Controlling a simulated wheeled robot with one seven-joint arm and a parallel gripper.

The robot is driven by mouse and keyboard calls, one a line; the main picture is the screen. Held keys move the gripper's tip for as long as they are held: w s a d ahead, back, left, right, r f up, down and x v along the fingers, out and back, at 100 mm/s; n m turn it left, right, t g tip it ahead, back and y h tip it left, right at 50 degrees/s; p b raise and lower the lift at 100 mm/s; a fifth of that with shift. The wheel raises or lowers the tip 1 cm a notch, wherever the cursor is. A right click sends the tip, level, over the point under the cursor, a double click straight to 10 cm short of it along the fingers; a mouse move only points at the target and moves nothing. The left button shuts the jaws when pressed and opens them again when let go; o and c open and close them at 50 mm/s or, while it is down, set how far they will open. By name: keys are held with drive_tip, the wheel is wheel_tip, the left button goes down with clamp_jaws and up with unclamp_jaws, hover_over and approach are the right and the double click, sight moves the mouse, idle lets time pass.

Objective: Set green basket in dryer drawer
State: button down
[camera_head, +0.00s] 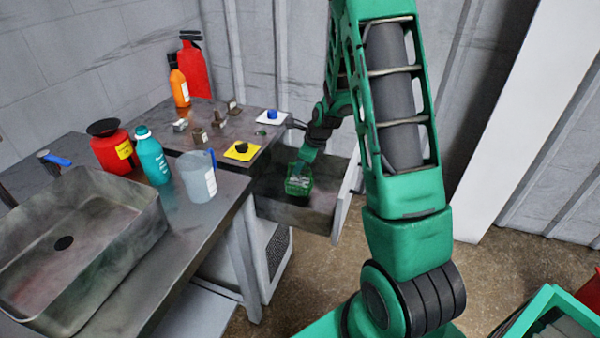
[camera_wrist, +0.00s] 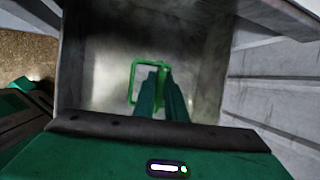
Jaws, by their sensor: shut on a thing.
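The small green basket (camera_head: 298,185) is at my gripper (camera_head: 304,162), inside the open dryer drawer (camera_head: 295,212) in the head view. Light-coloured pieces show in the basket. In the wrist view the basket's green frame (camera_wrist: 137,68) shows beyond my gripper (camera_wrist: 160,75), with the drawer's grey interior (camera_wrist: 205,70) around it. My gripper is shut on the basket. Whether the basket's underside touches the drawer floor cannot be told.
A bench holds a sink (camera_head: 90,235), a teal bottle (camera_head: 150,155), a clear jug (camera_head: 196,176) and a red container (camera_head: 113,150). Knobs (camera_head: 242,148) and (camera_head: 271,114) sit on the dryer's top. An orange bottle (camera_head: 179,85) and red extinguisher (camera_head: 196,66) stand behind.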

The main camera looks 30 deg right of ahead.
sight(299, 176)
wheel_tip(299, 176, down, 3)
drive_tip(key=shift+r, duration=0.1)
drive_tip(key=c, duration=1.8)
unclamp_jaws()
